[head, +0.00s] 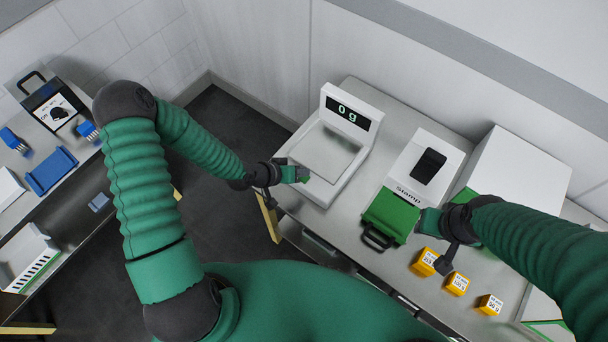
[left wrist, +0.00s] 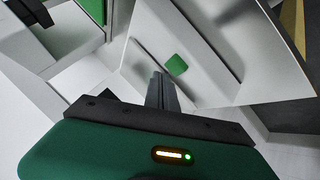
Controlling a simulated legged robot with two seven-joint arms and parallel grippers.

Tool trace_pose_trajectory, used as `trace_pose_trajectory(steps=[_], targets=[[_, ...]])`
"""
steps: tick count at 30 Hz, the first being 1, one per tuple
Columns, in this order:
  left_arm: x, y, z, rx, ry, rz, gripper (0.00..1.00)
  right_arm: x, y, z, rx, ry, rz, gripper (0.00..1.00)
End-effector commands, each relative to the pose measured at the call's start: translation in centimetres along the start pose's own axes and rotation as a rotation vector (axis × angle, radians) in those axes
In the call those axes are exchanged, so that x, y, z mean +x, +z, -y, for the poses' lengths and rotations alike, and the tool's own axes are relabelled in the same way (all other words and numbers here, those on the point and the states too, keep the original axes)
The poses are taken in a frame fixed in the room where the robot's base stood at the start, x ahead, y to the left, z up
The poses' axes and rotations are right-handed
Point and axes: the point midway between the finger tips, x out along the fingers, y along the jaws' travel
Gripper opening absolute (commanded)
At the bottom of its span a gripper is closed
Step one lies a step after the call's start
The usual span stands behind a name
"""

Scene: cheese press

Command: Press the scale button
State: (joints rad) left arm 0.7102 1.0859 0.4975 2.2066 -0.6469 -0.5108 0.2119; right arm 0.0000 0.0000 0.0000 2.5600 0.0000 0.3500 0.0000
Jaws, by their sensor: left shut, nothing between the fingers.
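The white scale (head: 335,143) stands on the grey table, and its display reads "0 g". Its small green square button (left wrist: 176,64) shows on its white front part in the left wrist view. My left gripper (head: 298,174) is at the scale's front left edge. In the left wrist view its shut, empty fingers (left wrist: 160,88) point toward the button, with the tips just below and left of it in the picture. I cannot tell whether they touch. My right gripper (head: 428,221) is beside the stamp machine's green part, and its fingers are unclear.
The stamp machine (head: 425,165) with a green front (head: 391,214) stands right of the scale. Several yellow labelled blocks (head: 457,284) lie near the table's front edge. A white box (head: 515,172) is at the right. Another table with blue items (head: 51,170) is at the left.

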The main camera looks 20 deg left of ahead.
Motion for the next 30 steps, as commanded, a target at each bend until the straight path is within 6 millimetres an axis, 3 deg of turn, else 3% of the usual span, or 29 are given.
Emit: trace_pose_trajectory(steps=[5,19,30], targets=[[-0.2,-0.2,-0.1,0.000,0.000,0.000,0.00,-0.3,-0.1,0.0,0.000,0.000,0.000,0.36],[-3.5,-2.5,-2.5,0.000,0.000,0.000,0.00,-4.5,-1.1,0.0,0.000,0.000,0.000,0.36],[-3.5,-2.5,-2.5,0.000,0.000,0.000,0.00,-4.4,-1.0,0.0,0.000,0.000,0.000,0.36]])
